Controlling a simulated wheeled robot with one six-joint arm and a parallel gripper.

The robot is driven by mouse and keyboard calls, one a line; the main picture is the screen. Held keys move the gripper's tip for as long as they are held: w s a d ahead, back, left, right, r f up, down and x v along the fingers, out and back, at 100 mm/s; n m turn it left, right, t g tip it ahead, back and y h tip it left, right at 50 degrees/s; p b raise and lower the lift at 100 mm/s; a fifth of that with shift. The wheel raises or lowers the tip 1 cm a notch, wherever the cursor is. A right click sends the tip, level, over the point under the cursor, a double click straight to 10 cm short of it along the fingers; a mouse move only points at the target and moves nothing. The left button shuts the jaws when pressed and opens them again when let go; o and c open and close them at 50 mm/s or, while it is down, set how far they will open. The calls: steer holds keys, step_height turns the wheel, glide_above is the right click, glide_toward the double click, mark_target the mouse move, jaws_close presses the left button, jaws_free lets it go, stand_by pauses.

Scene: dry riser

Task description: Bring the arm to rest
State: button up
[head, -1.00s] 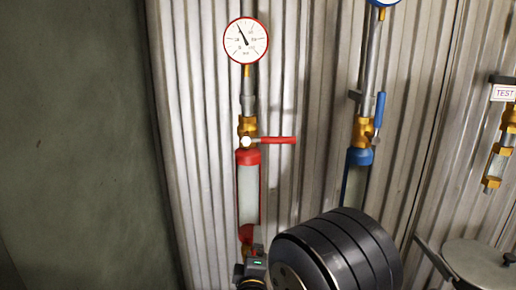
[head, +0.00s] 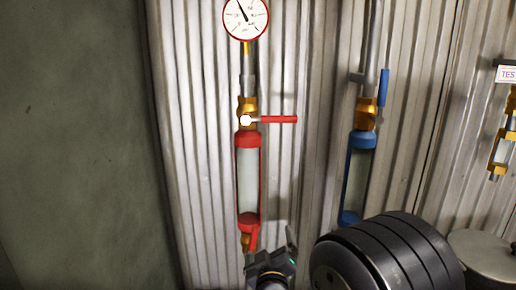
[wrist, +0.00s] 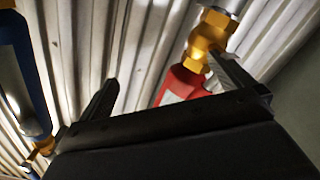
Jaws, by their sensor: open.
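My gripper (head: 272,258) is at the bottom middle of the head view, just below the red-capped sight tube (head: 248,180). In the wrist view my gripper (wrist: 165,72) has its two dark fingers spread wide, with nothing seen between them but the wall and part of the red tube (wrist: 180,84). A brass fitting (wrist: 207,38) shows behind the right finger. I cannot tell whether a finger touches the tube. My dark rounded arm joint fills the lower right of the head view.
A red-rimmed gauge (head: 245,17) tops the red line. Its red lever (head: 279,119) points right, level. A blue-capped tube (head: 357,175) with an upright blue lever (head: 384,88) stands to the right. A TEST sign (head: 508,74) and a round lid (head: 485,254) are further right. Corrugated wall stands behind.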

steer(key=s+d+f+m+b, duration=0.1)
steer(key=s+f+m+b, duration=0.1)
steer(key=s+f+m, duration=0.2)
steer(key=shift+s+d+m, duration=0.2)
steer(key=shift+s+m, duration=0.55)
steer(key=shift+m, duration=0.85)
